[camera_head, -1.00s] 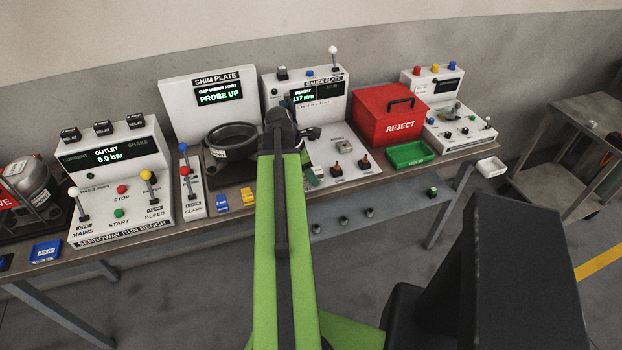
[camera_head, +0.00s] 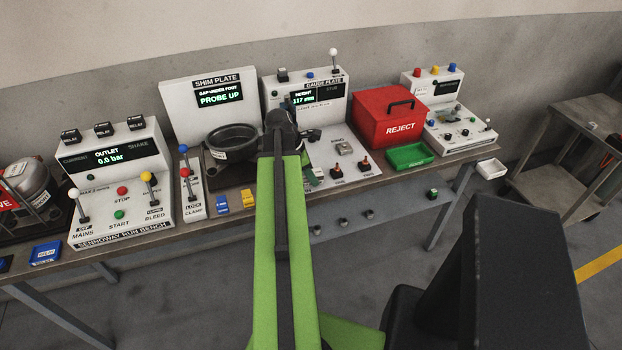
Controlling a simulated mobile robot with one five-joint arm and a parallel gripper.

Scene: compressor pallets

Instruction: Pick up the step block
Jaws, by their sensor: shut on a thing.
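My green arm reaches up the middle of the view to the bench, and its dark wrist hides most of my gripper (camera_head: 304,160). Only a dark part of the gripper shows, just right of the wrist, low over the left side of the white gauge plate (camera_head: 345,167). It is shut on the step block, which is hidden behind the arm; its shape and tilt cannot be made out. A small pale and green piece (camera_head: 313,177) shows beside the arm at the plate's front left; I cannot tell what it is.
The shim plate station with a dark round casting (camera_head: 231,140) stands left of my arm. Right of the gauge plate are a red reject box (camera_head: 385,118) and a green tray (camera_head: 409,156). Blue (camera_head: 221,202) and yellow (camera_head: 248,198) blocks lie at the bench front. Levers stand on several panels.

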